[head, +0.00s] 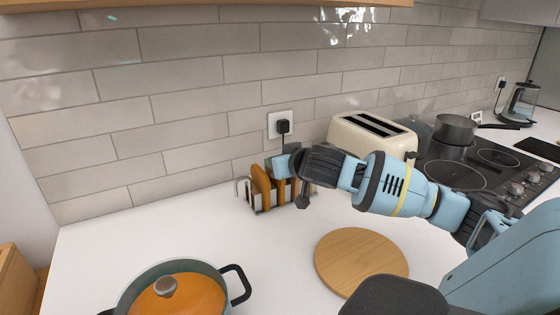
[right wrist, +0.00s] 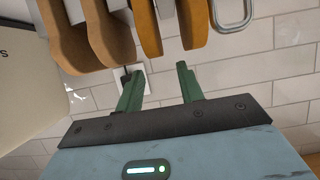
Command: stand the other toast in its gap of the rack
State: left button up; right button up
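The toast rack (head: 257,205) stands on the white counter against the tiled wall, with a wire loop at its left end. One slice of toast (head: 261,185) stands upright at its left end and a second slice (head: 280,191) stands just right of it. My right gripper (head: 271,164) is at the top of the rack and hides part of its right half. In the right wrist view its green fingers (right wrist: 158,84) are apart with nothing between them. Several upright brown slices (right wrist: 148,25) show beyond the fingertips, apart from them. My left gripper is not in view.
A cream toaster (head: 372,135) stands right of the rack, behind my right arm. A round wooden board (head: 350,262) lies bare in front. A lidded pot (head: 172,292) is at the lower left. A hob with a saucepan (head: 455,129) is at the right. The counter left of the rack is clear.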

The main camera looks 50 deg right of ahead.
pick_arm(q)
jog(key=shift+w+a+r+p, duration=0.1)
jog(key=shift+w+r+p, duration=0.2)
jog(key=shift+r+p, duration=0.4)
pick_arm(e)
jog(key=v, duration=0.7)
jog(key=shift+s+r, duration=0.2)
jog(key=shift+s, duration=0.15)
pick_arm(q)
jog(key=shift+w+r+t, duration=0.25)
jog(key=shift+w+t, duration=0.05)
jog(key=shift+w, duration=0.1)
pick_arm(e)
jog(key=shift+a, duration=0.1)
jog(key=shift+f, duration=0.1)
